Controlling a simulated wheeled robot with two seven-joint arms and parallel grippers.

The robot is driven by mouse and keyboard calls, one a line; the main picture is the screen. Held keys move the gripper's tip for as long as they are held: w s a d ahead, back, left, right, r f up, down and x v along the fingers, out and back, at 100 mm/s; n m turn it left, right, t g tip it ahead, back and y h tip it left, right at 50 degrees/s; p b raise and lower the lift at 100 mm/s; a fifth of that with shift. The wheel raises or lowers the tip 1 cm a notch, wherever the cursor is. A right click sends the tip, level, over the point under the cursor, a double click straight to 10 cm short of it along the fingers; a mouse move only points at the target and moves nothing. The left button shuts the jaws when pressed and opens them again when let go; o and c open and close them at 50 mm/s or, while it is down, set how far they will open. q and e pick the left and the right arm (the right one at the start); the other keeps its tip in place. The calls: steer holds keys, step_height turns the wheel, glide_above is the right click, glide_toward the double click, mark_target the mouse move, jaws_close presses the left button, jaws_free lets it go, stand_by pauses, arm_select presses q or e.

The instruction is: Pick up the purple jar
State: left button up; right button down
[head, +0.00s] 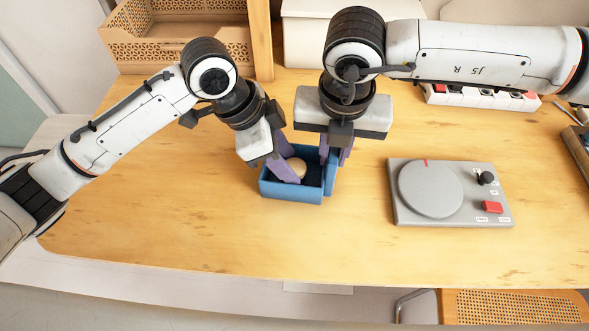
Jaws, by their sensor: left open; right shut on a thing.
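I cannot make out a purple jar for certain. A blue open box (291,191) stands on the table, and a round beige-topped thing (299,166) sits inside it; its sides are hidden. My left gripper (287,163) is open, its purple fingers tilted down into the box beside the beige top. Whether they touch it I cannot tell. My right gripper (337,155) points down at the box's right side, with purple fingers either side of the wall. It appears shut on that wall; the exact contact is partly hidden.
A grey device with a round plate (431,190), a black knob and a red button lies to the right. A wicker basket (180,35), a white bin (300,40) and a white strip with switches (480,97) stand behind. The table's front (250,250) is clear.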

arm_select(q)
steer(key=shift+d+f, duration=0.15)
steer(key=shift+f, duration=0.3)
steer(key=shift+c, duration=0.4)
steer(key=c, duration=0.8)
steer(key=shift+r, duration=0.1)
step_height(320, 180, up, 7)
steer(key=shift+r, duration=0.1)
steer(key=s+a, duration=0.4)
steer(key=a, duration=1.3)
steer(key=shift+a, duration=0.25)
